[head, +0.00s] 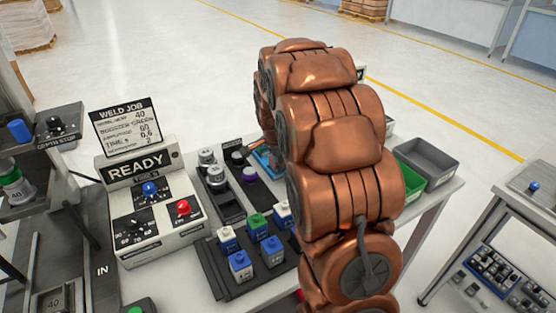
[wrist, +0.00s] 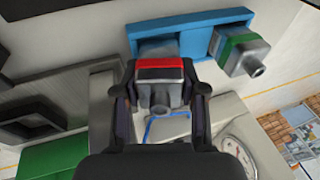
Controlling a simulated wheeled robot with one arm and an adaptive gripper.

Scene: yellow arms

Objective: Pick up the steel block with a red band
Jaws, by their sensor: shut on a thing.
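The steel block with a red band (wrist: 161,80) is in the middle of the wrist view, between the two fingers of my gripper (wrist: 160,70). The fingers are shut on its sides, with the red band across its top. A blue tray (wrist: 194,18) lies just beyond the block. I cannot tell whether the block still touches it. A steel block with a green band (wrist: 242,54) sits at the tray's right part. In the head view my copper arm hides my gripper and the red-banded block; only a bit of the blue tray (head: 265,160) shows.
A READY console (head: 145,212) with knobs stands left on the bench. A dark rack with several blue, white and green blocks (head: 257,224) is in front. Grey (head: 427,158) and green (head: 411,188) bins are right of my arm. A gauge (wrist: 236,152) shows in the wrist view.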

